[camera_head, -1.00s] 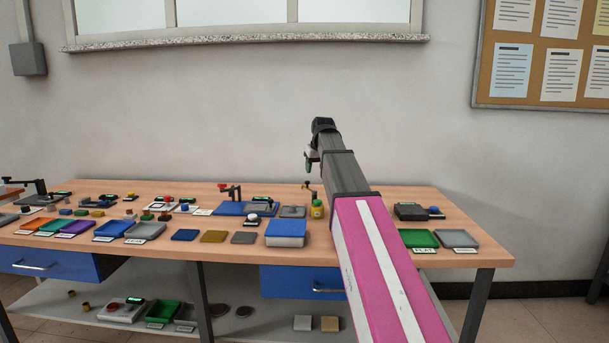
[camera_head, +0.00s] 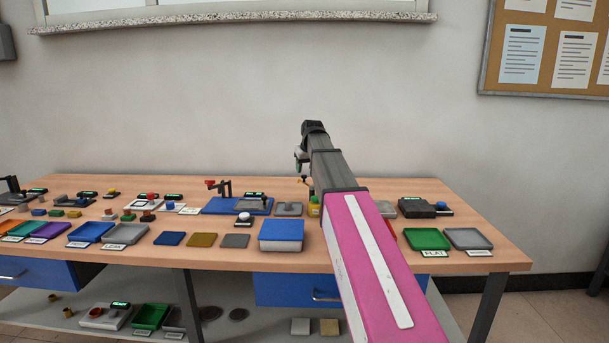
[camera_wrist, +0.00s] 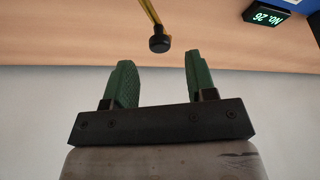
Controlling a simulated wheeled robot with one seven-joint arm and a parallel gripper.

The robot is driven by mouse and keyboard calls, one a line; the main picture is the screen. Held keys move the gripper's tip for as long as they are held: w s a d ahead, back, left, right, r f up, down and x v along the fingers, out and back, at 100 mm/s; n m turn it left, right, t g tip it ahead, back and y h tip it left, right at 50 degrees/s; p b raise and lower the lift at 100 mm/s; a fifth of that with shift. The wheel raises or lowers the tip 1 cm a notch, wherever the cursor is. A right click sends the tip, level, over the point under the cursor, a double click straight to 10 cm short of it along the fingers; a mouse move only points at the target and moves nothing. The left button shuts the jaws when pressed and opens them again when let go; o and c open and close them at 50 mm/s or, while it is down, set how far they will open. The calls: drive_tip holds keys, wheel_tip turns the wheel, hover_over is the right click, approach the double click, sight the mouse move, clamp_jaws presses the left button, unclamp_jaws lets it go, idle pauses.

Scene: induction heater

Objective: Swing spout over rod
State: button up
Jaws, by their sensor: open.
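In the wrist view a thin brass-coloured bar with a black knob (camera_wrist: 159,43) points toward my gripper (camera_wrist: 154,82). It may be the spout and its handle. The knob lies beyond the two green fingertips, roughly between them, and I see no contact. My gripper is open and empty. In the head view my gripper (camera_head: 300,166) hangs above the back of the table, and a small brass-coloured piece (camera_head: 304,181) shows just below it. A yellow container (camera_head: 313,207) stands below that, partly behind my arm. I cannot make out the rod.
A blue board (camera_head: 237,206) with a red-topped stand (camera_head: 218,187) lies left of my gripper. A blue-lidded box (camera_head: 281,235) stands in front. A dark device (camera_head: 416,208) and green tray (camera_head: 427,239) are right of my arm. A lit display (camera_wrist: 265,16) shows in the wrist view.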

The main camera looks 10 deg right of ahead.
drive_tip(key=shift+x, duration=1.8)
drive_tip(key=shift+c, duration=0.3)
clamp_jaws()
